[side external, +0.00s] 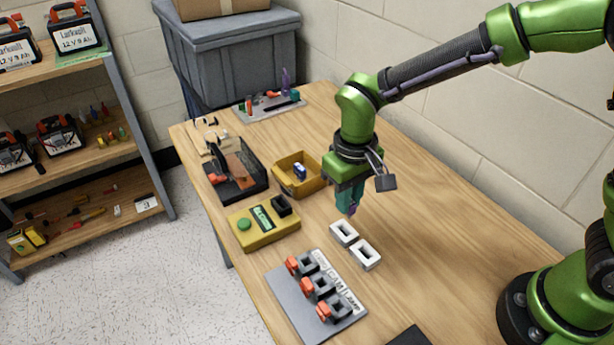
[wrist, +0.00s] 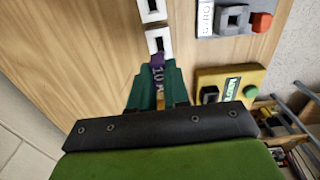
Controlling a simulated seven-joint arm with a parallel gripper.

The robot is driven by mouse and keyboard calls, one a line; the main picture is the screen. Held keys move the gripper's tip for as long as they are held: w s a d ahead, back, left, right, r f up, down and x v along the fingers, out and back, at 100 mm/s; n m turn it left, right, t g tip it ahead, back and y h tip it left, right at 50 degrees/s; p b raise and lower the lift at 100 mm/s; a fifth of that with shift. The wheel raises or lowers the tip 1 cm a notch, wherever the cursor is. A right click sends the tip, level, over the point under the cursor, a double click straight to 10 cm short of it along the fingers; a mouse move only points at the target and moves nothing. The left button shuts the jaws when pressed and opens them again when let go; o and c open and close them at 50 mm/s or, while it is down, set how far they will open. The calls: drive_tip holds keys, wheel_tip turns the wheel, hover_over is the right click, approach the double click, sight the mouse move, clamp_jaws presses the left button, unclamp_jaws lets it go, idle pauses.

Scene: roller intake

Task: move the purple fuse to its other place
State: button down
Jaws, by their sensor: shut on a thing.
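My gripper (side external: 347,203) is shut on the purple fuse (side external: 352,210) and holds it above the table. In the wrist view the purple fuse (wrist: 158,74) shows between the green fingers (wrist: 157,85), with the marking "10" on it. Two white holders with dark slots stand just below and in front of it: the nearer-to-gripper holder (side external: 344,224) and the other holder (side external: 365,244). Both slots look empty. In the wrist view the fuse's tip overlaps the edge of the closer holder (wrist: 148,43); I cannot tell whether they touch.
A grey panel (side external: 287,291) carries three dark sockets with orange levers and labels. A yellow tester (side external: 246,243) with a green button and black slot is at left. A yellow bin (side external: 316,188) holds a blue-and-white piece. A black tray (side external: 238,193) stands beyond. Table right is clear.

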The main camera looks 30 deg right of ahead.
drive_tip(key=shift+r, duration=0.55)
drive_tip(key=shift+f, duration=0.35)
drive_tip(key=w+a+r, duration=0.4)
drive_tip(key=w+a, duration=0.4)
drive_tip(key=w, duration=0.3)
drive_tip(key=shift+m, duration=0.3)
drive_tip(key=shift+s+a+f, duration=0.1)
drive_tip(key=shift+a+f, duration=0.05)
drive_tip(key=shift+f, duration=2.45)
drive_tip(key=shift+f, duration=1.35)
